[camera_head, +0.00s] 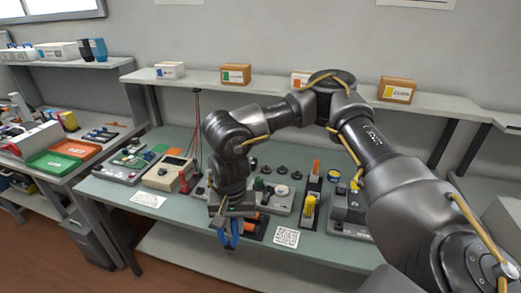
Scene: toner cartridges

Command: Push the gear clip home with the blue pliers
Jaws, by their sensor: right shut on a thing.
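My right gripper (230,222) hangs over the front part of the green workbench. It is shut on the blue pliers (234,232), whose blue parts point downward below the fingers. Behind it, to the right, stands a light grey unit (283,203) with several dark round gears or knobs. The gear clip is too small to tell at this distance. My left gripper is not in view.
The green workbench (185,221) also holds a beige meter (170,172), a circuit board fixture (124,165), a yellow-topped holder (308,208) and printed code sheets (287,237). A shelf (205,83) with boxes runs behind.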

